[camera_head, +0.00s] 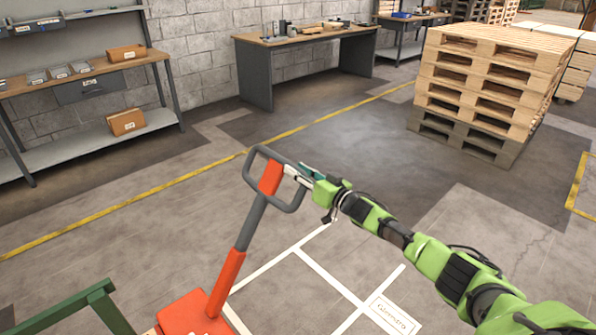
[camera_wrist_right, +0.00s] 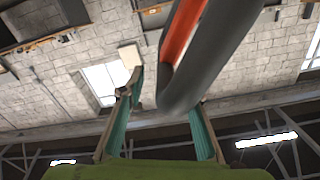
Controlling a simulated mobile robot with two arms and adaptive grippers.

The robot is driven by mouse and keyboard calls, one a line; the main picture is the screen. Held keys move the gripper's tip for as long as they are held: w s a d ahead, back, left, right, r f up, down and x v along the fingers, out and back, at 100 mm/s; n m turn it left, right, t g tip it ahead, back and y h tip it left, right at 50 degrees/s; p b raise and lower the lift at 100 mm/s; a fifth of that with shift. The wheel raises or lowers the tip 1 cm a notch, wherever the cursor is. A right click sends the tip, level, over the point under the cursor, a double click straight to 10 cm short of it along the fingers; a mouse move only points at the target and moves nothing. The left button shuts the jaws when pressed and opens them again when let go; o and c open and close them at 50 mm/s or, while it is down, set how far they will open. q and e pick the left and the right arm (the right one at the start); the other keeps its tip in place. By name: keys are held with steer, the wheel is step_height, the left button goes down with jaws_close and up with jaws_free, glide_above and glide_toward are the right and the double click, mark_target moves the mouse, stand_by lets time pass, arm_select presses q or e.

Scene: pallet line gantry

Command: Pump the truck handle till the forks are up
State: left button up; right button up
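The truck handle (camera_head: 249,238) is an orange and grey bar with a dark grey loop grip on top. It leans up and right from the orange truck base (camera_head: 193,315). The loop and its orange inside also show large in the right wrist view (camera_wrist_right: 215,50). My right gripper (camera_head: 303,176) is at the right side of the loop. Its teal fingers are apart, with the loop's bar between or just in front of them and a gap beside the left finger. Whether they touch the bar is unclear. The forks and my left gripper are not in view.
A green frame (camera_head: 75,305) stands at bottom left. Stacked wooden pallets (camera_head: 490,80) stand at back right. A workbench (camera_head: 305,42) and a shelf bench (camera_head: 85,75) line the wall. The floor around the handle is clear, with yellow and white lines.

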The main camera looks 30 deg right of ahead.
steer(key=shift+s+f, duration=0.1)
steer(key=shift+f, duration=0.05)
steer(key=shift+s+d, duration=0.15)
steer(key=shift+s, duration=0.1)
steer(key=v, duration=1.1)
steer(key=shift+s, duration=0.15)
stand_by(0.4)
